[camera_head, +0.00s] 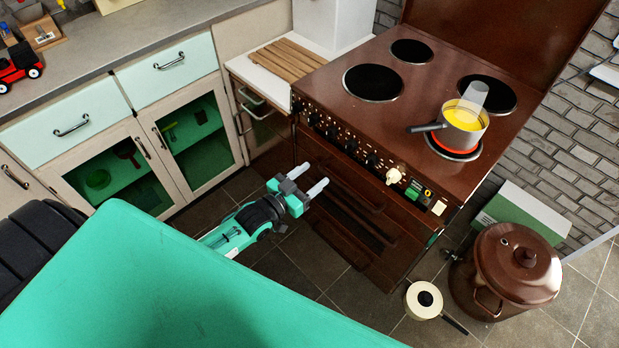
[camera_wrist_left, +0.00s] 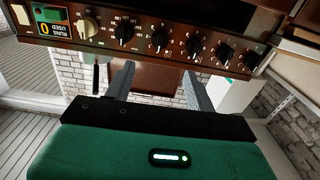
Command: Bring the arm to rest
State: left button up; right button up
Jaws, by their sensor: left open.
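My left gripper (camera_head: 318,188) is open and empty in the head view. It hangs in the air in front of the brown stove (camera_head: 331,79), with its fingers pointing toward the stove's front. In the left wrist view, the two fingers of the left gripper (camera_wrist_left: 157,82) stand apart with nothing between them. The stove's knob panel (camera_wrist_left: 150,38) spans the top of that view, beyond the fingers. I see no contact between the fingers and the stove. My right gripper is in neither view.
A pot with yellow contents (camera_head: 464,127) sits on the glowing front right burner. A large brown lidded pot (camera_head: 514,270) and a small cream pan (camera_head: 424,300) are on the floor at right. Mint cabinets (camera_head: 67,124) and a counter (camera_head: 130,35) stand at left.

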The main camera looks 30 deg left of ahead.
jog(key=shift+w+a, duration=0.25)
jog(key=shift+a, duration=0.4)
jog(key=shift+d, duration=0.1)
